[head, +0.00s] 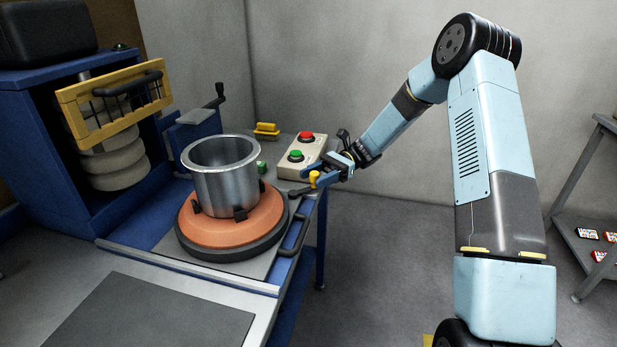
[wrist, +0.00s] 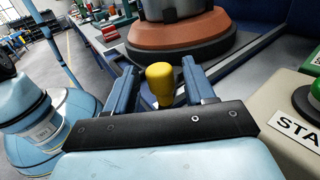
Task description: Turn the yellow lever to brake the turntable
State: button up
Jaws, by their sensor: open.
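The yellow lever (head: 315,177) is at the right edge of the bench, in front of the button box. In the wrist view its rounded yellow knob (wrist: 161,80) stands between my two fingers. My gripper (head: 319,180) is open around the knob, and I see a gap on each side of it in the wrist view (wrist: 165,85). The orange turntable (head: 232,228) is left of the lever, with a grey metal pot (head: 226,185) standing on it, held by black clamps. The lower part of the lever is hidden.
A button box with a red button (head: 306,137) and a green button (head: 296,155) stands close behind my gripper. A black handle (head: 297,235) is on the bench edge. A blue cabinet (head: 35,140) with a yellow-framed guard stands at left. The floor right of the bench is clear.

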jog(key=v, duration=1.3)
jog(key=shift+w, duration=0.2)
jog(key=shift+f, duration=0.1)
